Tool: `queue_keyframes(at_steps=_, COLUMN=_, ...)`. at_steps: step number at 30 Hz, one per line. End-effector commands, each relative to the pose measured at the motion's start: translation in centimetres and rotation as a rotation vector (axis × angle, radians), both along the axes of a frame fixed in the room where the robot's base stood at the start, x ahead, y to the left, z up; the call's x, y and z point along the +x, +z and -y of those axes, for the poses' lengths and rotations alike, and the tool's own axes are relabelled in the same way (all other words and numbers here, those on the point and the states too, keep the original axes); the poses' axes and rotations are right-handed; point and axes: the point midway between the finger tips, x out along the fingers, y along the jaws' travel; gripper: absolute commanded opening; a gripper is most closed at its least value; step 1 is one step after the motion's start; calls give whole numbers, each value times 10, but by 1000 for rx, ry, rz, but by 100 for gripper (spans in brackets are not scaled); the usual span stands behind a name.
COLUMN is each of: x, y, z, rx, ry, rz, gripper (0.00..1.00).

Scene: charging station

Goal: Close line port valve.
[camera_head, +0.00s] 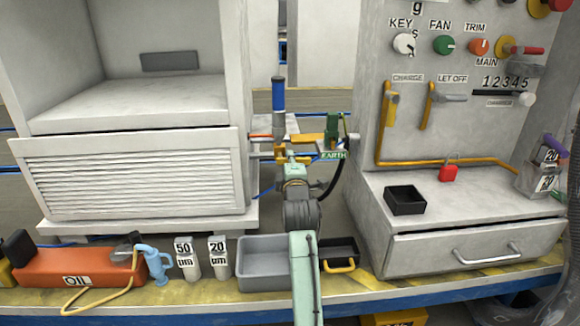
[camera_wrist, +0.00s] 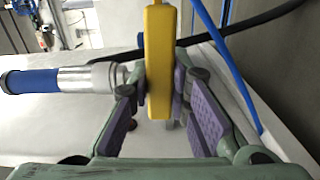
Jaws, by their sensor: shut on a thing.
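A pipe assembly spans the gap between the two cabinets. It has a yellow valve lever (camera_head: 308,137), a green part and a blue cylindrical handle (camera_head: 278,95) standing upright. My gripper (camera_head: 291,158) reaches up to the assembly from below. In the wrist view the yellow lever (camera_wrist: 158,45) stands between the purple-padded fingers of my gripper (camera_wrist: 160,92), which is shut on it. The blue handle (camera_wrist: 32,81) and its silver collar lie to the left there. The valve body behind the lever is mostly hidden.
An EARTH label (camera_head: 332,155) and a black cable hang just right of my gripper. The right cabinet has yellow levers (camera_head: 389,105), a red padlock (camera_head: 448,173) and a black tray (camera_head: 405,200). A grey bin (camera_head: 262,250) and an orange OIL can (camera_head: 75,266) stand in front.

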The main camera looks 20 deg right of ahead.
Motion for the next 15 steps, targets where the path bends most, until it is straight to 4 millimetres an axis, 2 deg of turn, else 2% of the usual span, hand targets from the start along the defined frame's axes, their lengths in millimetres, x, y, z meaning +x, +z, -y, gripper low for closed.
queue_keyframes(at_steps=15, x=0, y=2, z=0, rx=-60, ry=0, rz=-17, gripper=0)
